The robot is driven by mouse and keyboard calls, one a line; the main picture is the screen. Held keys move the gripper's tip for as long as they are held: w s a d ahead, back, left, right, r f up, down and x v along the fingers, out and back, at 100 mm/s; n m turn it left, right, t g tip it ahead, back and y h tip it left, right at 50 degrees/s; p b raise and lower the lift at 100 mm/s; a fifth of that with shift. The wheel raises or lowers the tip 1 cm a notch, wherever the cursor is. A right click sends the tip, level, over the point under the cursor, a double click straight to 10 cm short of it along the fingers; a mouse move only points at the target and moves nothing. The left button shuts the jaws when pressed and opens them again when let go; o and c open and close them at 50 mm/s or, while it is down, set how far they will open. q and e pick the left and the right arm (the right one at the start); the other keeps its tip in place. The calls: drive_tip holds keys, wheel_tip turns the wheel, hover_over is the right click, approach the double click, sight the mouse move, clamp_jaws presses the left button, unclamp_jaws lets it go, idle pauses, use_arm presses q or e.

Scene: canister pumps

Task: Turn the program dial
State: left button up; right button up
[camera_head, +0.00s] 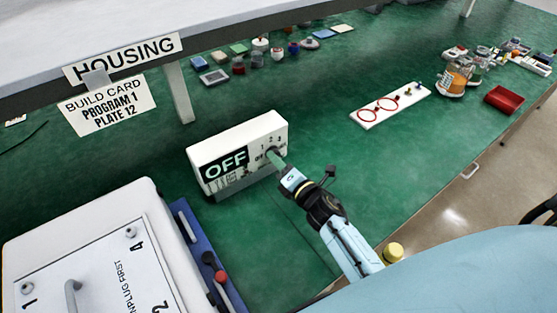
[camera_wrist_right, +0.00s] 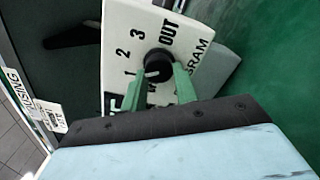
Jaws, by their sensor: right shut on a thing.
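The program dial is a black round knob (camera_wrist_right: 158,65) on the face of a white box (camera_head: 259,131). The numbers 1, 2, 3 and the word OUT are printed around it. A white mark on the knob shows on the side toward the 1. The box has a black display (camera_head: 225,170) reading OFF. My right gripper (camera_head: 275,159) is at the dial; in the wrist view its green fingers (camera_wrist_right: 160,84) lie on either side of the knob and are shut on it. The fingers hide part of the lettering. My left gripper is not in view.
A build card (camera_head: 107,107) reads PROGRAM 1, PLATE 12. A white housing (camera_head: 120,215) stands at lower left, beside a blue tray (camera_head: 186,222). A white board with red rings (camera_head: 405,117) and a red tray (camera_head: 504,99) lie at right. Green table is clear around the box's right side.

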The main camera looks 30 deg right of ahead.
drive_tip(key=m+p, duration=0.2)
drive_tip(key=m, duration=0.6)
drive_tip(key=m+p, duration=0.1)
drive_tip(key=m, duration=0.7)
drive_tip(key=m+p, duration=0.2)
drive_tip(key=m, duration=0.5)
drive_tip(key=shift+d+r+m+p, duration=0.25)
drive_tip(key=shift+r+m+p, duration=0.05)
drive_tip(key=shift+r+m, duration=0.1)
idle(0.3)
drive_tip(key=o, duration=1)
drive_tip(key=shift+c, duration=0.2)
drive_tip(key=shift+s, duration=0.1)
drive_tip(key=s+d, duration=0.1)
drive_tip(key=s, duration=1.2)
drive_tip(key=shift+d, duration=0.4)
